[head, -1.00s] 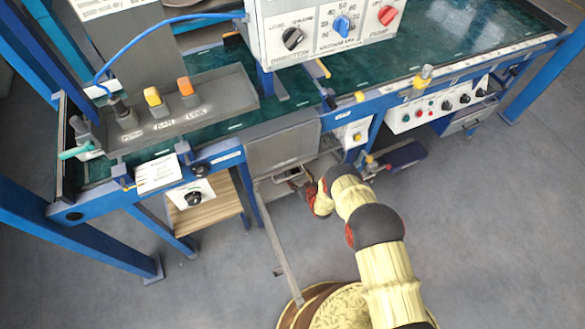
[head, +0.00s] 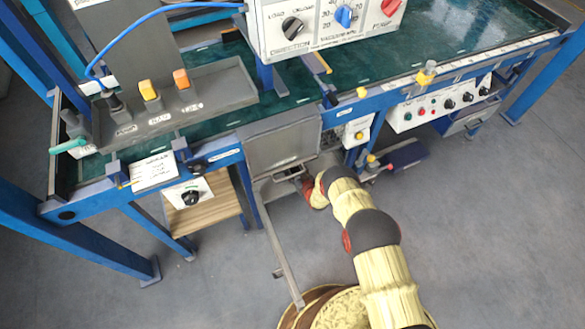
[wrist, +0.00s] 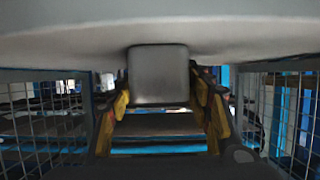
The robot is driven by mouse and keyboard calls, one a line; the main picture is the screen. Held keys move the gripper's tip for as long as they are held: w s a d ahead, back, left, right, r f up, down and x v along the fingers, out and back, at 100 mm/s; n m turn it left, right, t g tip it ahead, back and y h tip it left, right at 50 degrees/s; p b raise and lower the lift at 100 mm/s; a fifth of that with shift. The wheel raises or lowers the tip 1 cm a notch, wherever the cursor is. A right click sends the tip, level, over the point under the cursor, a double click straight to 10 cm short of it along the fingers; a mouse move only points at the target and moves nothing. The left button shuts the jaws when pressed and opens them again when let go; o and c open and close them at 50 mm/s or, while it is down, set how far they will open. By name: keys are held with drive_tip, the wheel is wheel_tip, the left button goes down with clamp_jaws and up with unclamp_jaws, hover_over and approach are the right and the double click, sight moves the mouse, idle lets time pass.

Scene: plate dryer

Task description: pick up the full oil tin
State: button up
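A grey box-shaped thing with rounded corners, which looks like the oil tin (wrist: 158,76), is at the upper middle of the wrist view. My gripper (wrist: 160,88) has its yellow and dark fingers on the left and right of it, with the tips close to its sides. I cannot tell whether they touch it. No label shows, so I cannot tell whether it is full. In the head view my gripper (head: 296,176) reaches under the grey panel into a low bay, and its fingertips and the tin are mostly hidden.
The grey panel (head: 284,147) hangs above the bay. Wire mesh walls (wrist: 40,115) stand on both sides in the wrist view, and a pale surface (wrist: 230,35) lies close above. A metal rail (head: 283,258) runs beside my arm. The floor at right is clear.

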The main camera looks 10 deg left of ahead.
drive_tip(key=c, duration=1.1)
drive_tip(key=shift+c, duration=0.3)
drive_tip(key=shift+w+r, duration=0.1)
drive_tip(key=shift+r, duration=0.05)
